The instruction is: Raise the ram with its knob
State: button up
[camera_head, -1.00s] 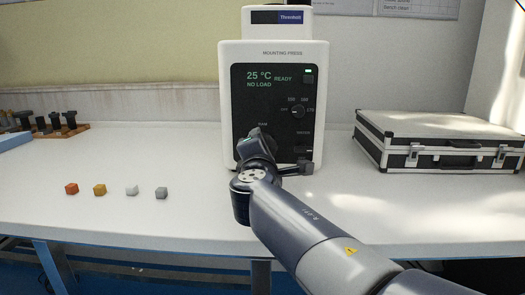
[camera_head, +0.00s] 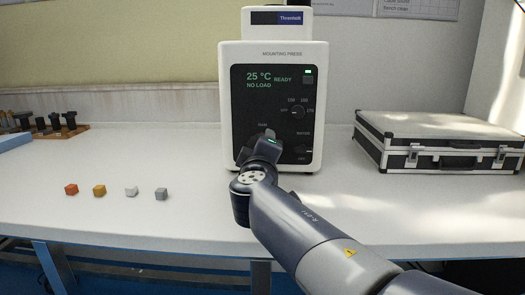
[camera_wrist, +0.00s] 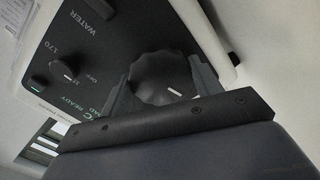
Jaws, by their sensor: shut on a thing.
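The white mounting press (camera_head: 228,110) stands on the bench with a black front panel that reads 25 °C, READY and NO LOAD. The ram knob (camera_wrist: 158,72) is black with a lobed edge and a short white mark, seen in the wrist view. My gripper (camera_wrist: 160,84) is shut on the knob, with one finger on each side of it. In the head view my gripper (camera_head: 264,148) is in front of the panel's lower left, just below the RAM label, and my wrist hides the knob there.
A smaller selector dial (camera_head: 298,112) and a WATER switch (camera_head: 308,151) are on the same panel. Several small cubes, one of them orange (camera_head: 71,189), lie at left. A black and silver case (camera_head: 440,140) lies at right. The bench between cubes and press is clear.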

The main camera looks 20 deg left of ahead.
jog(key=shift+f+m, duration=0.1)
jog(key=shift+m, duration=0.4)
jog(key=o, duration=1)
jog(key=p+v, duration=0.1)
jog(key=v, duration=0.9)
jog(key=shift+s, duration=0.4)
jog(key=b+x, duration=0.1)
jog(key=x, duration=1)
jog(key=shift+d, duration=0.1)
